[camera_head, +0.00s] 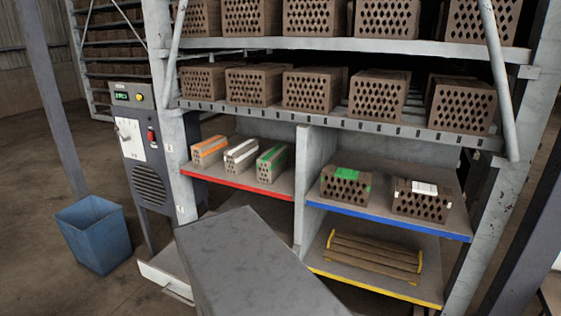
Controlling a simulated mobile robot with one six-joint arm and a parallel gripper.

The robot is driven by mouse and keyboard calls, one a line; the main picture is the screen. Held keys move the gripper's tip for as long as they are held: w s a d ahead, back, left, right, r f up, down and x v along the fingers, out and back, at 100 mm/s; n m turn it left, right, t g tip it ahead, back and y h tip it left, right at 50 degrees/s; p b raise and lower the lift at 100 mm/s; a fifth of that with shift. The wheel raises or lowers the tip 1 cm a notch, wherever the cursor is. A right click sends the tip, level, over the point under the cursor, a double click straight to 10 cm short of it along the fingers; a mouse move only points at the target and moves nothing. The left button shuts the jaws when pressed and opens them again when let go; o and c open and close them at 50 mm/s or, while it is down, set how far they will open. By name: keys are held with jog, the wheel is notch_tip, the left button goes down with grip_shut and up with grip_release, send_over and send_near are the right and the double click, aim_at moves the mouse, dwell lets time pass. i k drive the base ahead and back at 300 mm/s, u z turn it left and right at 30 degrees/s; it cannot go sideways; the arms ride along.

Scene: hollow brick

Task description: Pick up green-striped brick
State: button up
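The green-striped brick (272,163) stands on the red-edged shelf (240,187), at the right end of a row of three. A white-striped brick (241,155) and an orange-striped brick (208,150) stand to its left, with small gaps between them. The green-striped brick is close to the upright divider (302,190) on its right. Its front end shows dark holes. My gripper is not in view.
The blue-edged shelf (390,220) holds a brick with a green patch (345,185) and one with a white label (422,199). Below, brown bars lie on the yellow-edged shelf (330,268). A grey slab fills the bottom foreground. A blue bin (93,235) stands left.

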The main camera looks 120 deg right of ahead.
aim_at(270, 165)
jog(key=k, duration=1.65)
jog(key=z, duration=1.4)
jog(key=i, duration=0.5)
jog(key=z, duration=0.05)
jog(key=k, duration=0.3)
